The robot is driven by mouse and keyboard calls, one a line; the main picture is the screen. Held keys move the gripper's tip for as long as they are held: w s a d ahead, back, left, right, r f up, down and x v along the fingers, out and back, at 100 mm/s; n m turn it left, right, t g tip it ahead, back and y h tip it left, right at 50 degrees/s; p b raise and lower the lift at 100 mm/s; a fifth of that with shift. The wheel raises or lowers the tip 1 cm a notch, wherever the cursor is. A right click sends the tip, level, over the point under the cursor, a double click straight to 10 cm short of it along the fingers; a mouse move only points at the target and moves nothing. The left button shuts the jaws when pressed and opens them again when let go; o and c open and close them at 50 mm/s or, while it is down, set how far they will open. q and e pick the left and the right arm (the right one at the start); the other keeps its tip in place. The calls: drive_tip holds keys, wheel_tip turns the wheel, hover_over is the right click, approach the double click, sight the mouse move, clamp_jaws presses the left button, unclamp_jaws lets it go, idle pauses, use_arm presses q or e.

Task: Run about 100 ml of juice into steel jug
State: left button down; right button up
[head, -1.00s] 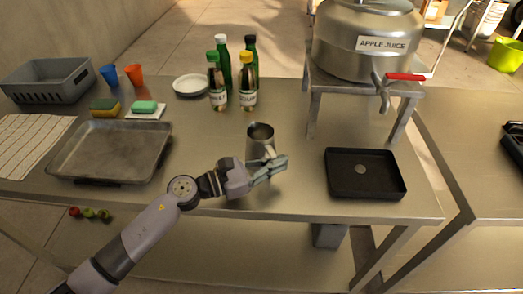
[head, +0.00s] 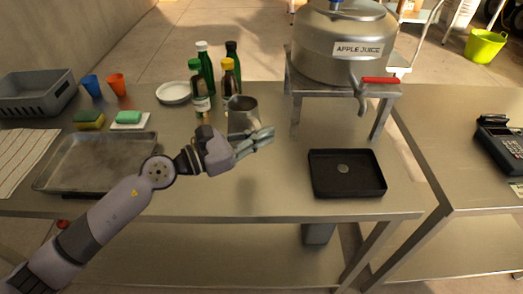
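The steel jug (head: 243,112) is upright near the middle of the table, in front of the bottles. My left gripper (head: 255,142) is at the near side of the jug, its fingers closed at its handle side; the exact grip is partly hidden. The jug appears to be held up off the table. The large steel juice urn (head: 318,45), labelled apple juice, stands on a metal stand (head: 298,88) at the right. Its tap (head: 362,100) has a red lever (head: 380,80). A black drip tray (head: 346,188) lies in front of the stand. My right gripper is out of view.
Several bottles (head: 196,92) stand just behind the jug, with a white plate (head: 173,92) beside them. A metal tray (head: 95,160), sponges (head: 90,119), cups (head: 117,84) and a grey crate (head: 35,95) fill the left. The table between jug and drip tray is clear.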

use_arm(q)
wheel_tip(320, 180, up, 6)
drive_tip(key=shift+f+p, duration=0.1)
drive_tip(key=shift+p, duration=0.45)
drive_tip(key=shift+r, duration=0.7)
drive_tip(key=shift+f, duration=0.1)
